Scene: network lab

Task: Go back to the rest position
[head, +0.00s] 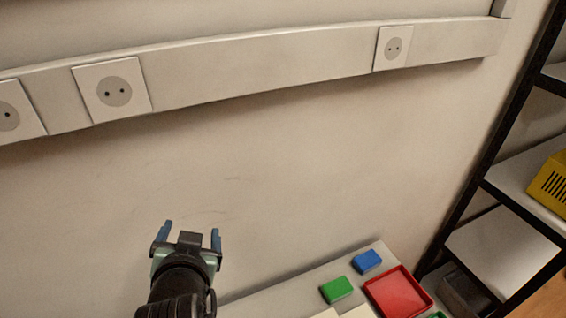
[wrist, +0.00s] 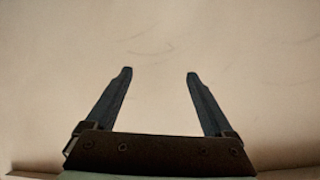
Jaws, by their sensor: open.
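My gripper (head: 192,230) is at the lower left of the head view, raised in front of the bare wall (head: 250,170). Its two blue fingers stand apart and point up in the picture, toward the wall. In the wrist view my gripper (wrist: 159,73) also shows open, with nothing between the fingers. Only the plain wall with faint scuff marks is behind them.
A pale table (head: 262,303) along the wall holds a green block (head: 336,289), a blue block (head: 367,261) and a red tray (head: 398,293). A dark-framed shelf (head: 500,160) with a yellow crate (head: 552,184) stands right. A trunking with sockets (head: 110,91) crosses the wall above.

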